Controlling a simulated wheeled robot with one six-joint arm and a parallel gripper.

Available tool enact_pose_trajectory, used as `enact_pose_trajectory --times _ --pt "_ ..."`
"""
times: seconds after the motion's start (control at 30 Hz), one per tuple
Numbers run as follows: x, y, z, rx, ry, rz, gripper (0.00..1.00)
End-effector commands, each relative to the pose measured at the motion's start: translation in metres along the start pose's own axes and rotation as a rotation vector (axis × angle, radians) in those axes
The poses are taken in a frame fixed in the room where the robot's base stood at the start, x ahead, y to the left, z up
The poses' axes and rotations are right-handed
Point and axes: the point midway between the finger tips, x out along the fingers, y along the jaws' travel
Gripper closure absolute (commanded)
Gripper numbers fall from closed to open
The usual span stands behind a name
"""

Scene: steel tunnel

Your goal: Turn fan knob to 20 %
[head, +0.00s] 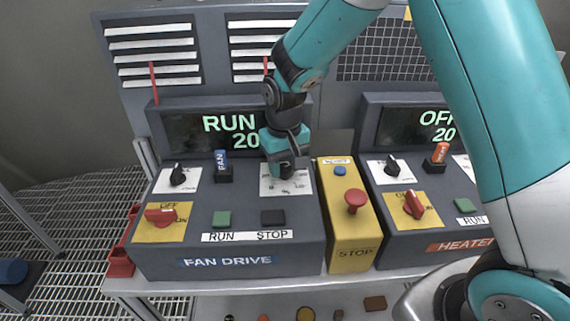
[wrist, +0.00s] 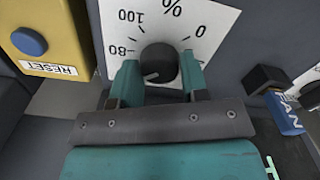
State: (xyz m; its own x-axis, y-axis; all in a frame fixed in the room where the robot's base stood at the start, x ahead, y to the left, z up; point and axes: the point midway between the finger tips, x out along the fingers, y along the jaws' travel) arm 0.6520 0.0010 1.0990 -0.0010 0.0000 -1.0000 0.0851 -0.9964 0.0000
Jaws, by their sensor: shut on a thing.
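The fan knob (wrist: 158,62) is a dark round knob on a white plate (wrist: 205,20) marked %, 0, 80 and 100. My gripper (wrist: 159,72) has one teal finger on each side of the knob and is shut on it. A pale pointer line on the knob points to the lower left in the wrist view; part of the scale is hidden by the gripper. In the head view my gripper (head: 287,168) reaches down onto the fan panel's plate and covers the knob. The FAN DRIVE display (head: 215,130) reads RUN and 20, partly hidden by my arm.
The fan panel also has a red switch (head: 160,215), a green RUN button (head: 222,219), a black STOP button (head: 272,217) and a blue FAN tag (head: 221,161). A yellow box (head: 350,250) with a red stop button (head: 355,201) stands right, beside the heater panel.

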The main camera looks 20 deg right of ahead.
Motion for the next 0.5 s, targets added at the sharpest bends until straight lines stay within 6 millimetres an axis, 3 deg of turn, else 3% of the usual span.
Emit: enact_pose_trajectory --times 0.5 --pt "-0.0013 0.0001 -0.0004 0.034 0.002 0.0 0.83"
